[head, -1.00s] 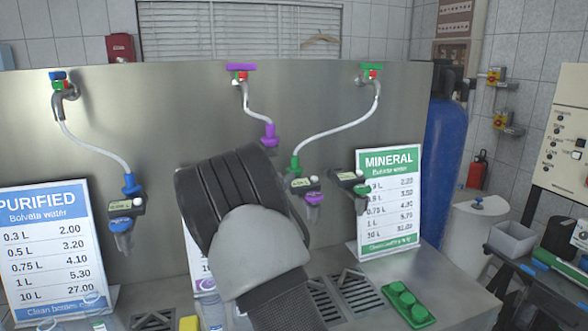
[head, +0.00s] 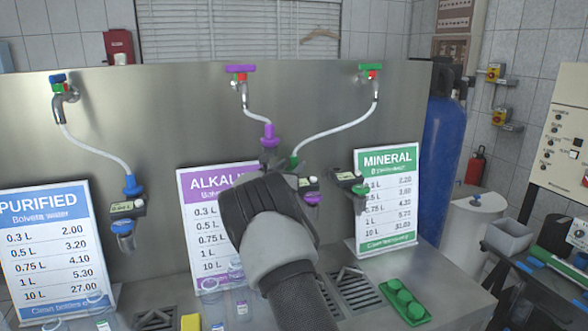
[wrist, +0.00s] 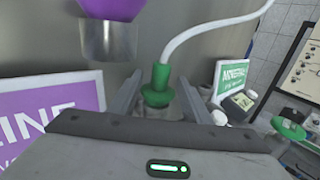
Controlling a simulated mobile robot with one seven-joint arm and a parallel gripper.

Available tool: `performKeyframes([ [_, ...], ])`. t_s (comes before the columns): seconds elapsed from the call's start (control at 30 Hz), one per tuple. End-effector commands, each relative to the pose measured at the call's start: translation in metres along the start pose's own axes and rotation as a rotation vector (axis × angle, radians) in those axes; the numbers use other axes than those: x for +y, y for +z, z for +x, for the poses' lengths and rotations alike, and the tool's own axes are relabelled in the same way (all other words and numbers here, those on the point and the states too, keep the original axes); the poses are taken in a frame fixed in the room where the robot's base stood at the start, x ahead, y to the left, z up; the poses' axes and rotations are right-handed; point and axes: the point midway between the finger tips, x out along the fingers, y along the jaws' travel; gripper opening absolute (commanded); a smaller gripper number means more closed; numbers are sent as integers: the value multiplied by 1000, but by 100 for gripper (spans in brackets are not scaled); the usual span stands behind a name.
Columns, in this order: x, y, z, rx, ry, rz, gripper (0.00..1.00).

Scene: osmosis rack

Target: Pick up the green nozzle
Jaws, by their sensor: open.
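The green nozzle (head: 294,162) hangs at the end of a white hose that runs from the green-handled tap (head: 370,68). In the head view my arm hides part of it. In the wrist view the green nozzle (wrist: 157,90) appears between the two fingers of my gripper (wrist: 158,102), with a visible gap on each side. My gripper (head: 277,160) is open and empty. Whether the nozzle is fully within finger depth is hard to tell.
A purple nozzle (head: 269,136) hangs close by; it looms at upper left in the wrist view (wrist: 112,8). A blue nozzle (head: 131,184) hangs further left. Price signs stand against the steel panel, including the mineral sign (head: 386,200). A green tray (head: 404,301) lies at right.

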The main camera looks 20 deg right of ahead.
Motion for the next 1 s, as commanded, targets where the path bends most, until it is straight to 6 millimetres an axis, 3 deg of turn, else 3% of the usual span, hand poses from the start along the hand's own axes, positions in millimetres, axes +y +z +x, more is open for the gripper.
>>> performKeyframes([
  [0.07,0,0,0,0,0,0,44],
  [0.33,0,0,0,0,0,0,0],
  [0.63,0,2,0,-1,0,1,0],
  [0.83,0,18,0,-2,0,2,0],
  [1.0,-4,8,-6,-83,1,63,0],
])
